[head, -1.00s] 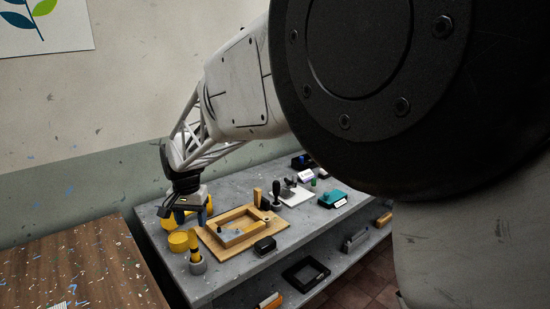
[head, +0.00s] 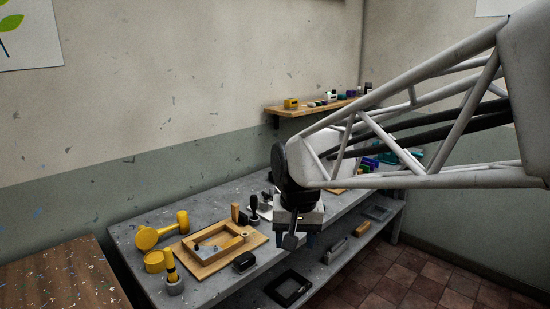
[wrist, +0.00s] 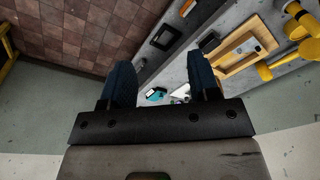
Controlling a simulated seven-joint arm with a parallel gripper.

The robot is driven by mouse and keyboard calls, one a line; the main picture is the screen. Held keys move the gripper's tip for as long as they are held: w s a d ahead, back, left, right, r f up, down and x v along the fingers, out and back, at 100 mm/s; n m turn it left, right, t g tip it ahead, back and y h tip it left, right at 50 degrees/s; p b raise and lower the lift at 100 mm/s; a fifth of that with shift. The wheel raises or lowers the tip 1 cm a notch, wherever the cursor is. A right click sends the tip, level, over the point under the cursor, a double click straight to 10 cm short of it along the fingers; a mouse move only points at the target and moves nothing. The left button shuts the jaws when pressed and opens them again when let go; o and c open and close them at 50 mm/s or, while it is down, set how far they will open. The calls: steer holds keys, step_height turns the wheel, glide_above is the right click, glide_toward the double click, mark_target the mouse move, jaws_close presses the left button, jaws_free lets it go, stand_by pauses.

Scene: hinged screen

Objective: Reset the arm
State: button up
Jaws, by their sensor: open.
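My gripper (head: 300,240) hangs pointing down in front of the grey bench in the head view, to the right of the hinged wooden screen frame. In the wrist view my gripper (wrist: 161,78) has its two dark blue fingers well apart with nothing between them. The hinged screen (head: 242,239) lies flat on a wooden base board (head: 262,240) on the bench. The screen also shows at the upper right in the wrist view (wrist: 265,32). Small grey pieces show inside the frame. My forearm hides part of the bench's right side.
The grey bench (head: 128,228) holds a yellow mallet (head: 147,238), a yellow tub (head: 154,261), a yellow-handled tool (head: 171,268) and a black block (head: 244,262). A wall shelf (head: 290,110) carries small items. A wooden table (head: 60,275) stands at left. The tiled floor at right is clear.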

steer(key=s+d+f, duration=0.1)
steer(key=s+d, duration=0.6)
steer(key=s, duration=0.2)
steer(key=s+d+f+t, duration=0.1)
steer(key=s+d+f, duration=0.1)
steer(key=s+d, duration=0.5)
steer(key=shift+s+d+f+h, duration=0.2)
steer(key=shift+s+f+h, duration=0.1)
steer(key=shift+s, duration=0.95)
